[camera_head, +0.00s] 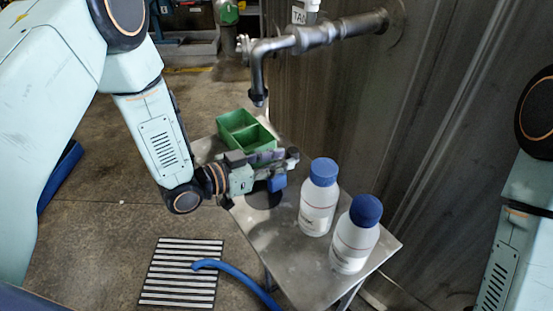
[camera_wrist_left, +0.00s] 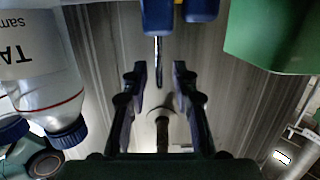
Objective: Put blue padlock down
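The blue padlock (camera_head: 277,182) is at the metal table (camera_head: 310,275), just below my left gripper's fingers in the head view. In the left wrist view, a blue body (camera_wrist_left: 157,16) with a thin silver shackle shows at the top. My left gripper (camera_head: 284,161) is low over the table; its fingers stand apart in the left wrist view (camera_wrist_left: 160,75), with the shackle between them and a gap on each side. I cannot tell whether the padlock's underside touches the table. My right gripper is out of view.
A green divided box (camera_head: 236,121) stands behind my left gripper. Two white bottles (camera_head: 318,200) (camera_head: 355,238) with blue caps stand to its right. A metal pipe (camera_head: 320,35) juts from the wall above. A blue hose (camera_head: 235,274) lies by a floor grate (camera_head: 180,280).

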